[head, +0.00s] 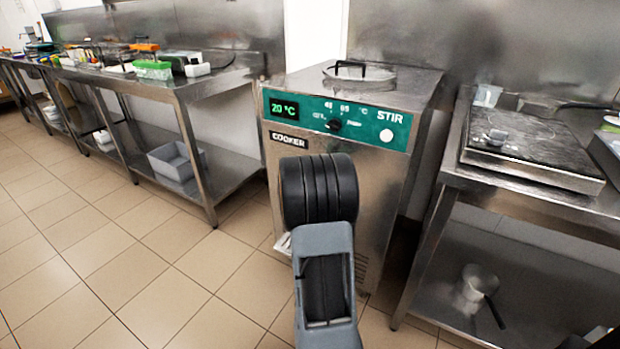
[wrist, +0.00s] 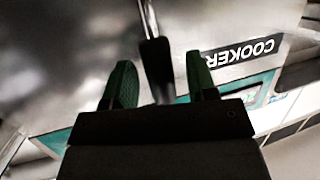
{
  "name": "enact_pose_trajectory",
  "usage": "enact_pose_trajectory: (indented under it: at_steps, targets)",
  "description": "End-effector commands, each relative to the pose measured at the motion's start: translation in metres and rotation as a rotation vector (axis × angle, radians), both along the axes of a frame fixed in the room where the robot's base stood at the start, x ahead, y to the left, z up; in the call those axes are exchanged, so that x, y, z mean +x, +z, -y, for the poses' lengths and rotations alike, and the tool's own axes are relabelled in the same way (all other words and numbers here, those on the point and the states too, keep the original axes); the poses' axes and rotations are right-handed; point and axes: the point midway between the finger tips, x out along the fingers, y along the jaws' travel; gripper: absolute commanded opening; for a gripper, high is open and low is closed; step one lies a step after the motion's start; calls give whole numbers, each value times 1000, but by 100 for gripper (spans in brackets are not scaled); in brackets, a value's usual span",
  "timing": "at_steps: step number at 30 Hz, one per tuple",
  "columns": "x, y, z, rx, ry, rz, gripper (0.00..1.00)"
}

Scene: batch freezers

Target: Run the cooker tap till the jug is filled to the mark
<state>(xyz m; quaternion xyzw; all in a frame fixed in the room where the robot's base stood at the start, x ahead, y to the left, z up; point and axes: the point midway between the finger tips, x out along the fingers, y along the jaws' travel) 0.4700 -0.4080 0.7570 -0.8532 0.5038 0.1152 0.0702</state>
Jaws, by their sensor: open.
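The cooker (head: 290,160) is a steel cabinet with a green panel reading 20 °C, a dark knob and a white STIR button. Its upside-down label also shows in the wrist view (wrist: 241,54). My gripper (wrist: 158,62) is open in the wrist view, with green-padded fingers. A black lever on a bright metal stem, which looks like the tap (wrist: 156,62), lies between the fingers, with a gap visible on each side. In the head view my arm hides the tap and gripper. I cannot make out a jug under the tap or its mark.
A steel bench (head: 190,92) with containers runs along the left. A grey bin (head: 175,163) is on its lower shelf. At right, a bench holds a flat dark-topped appliance (head: 530,145), with a dark-handled metal pot (head: 470,287) below. Tiled floor is clear at left.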

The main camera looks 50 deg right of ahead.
Motion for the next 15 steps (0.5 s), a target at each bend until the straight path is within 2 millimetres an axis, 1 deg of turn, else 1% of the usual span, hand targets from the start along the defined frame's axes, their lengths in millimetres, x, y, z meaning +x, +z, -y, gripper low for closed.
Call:
enact_pose_trajectory:
  at_steps: [6,12,15]
  targets:
    - [-18,15,-35,1,3,2,52]
    - [-37,25,-69,0,3,2,52]
    - [-45,29,-83,0,3,1,52]
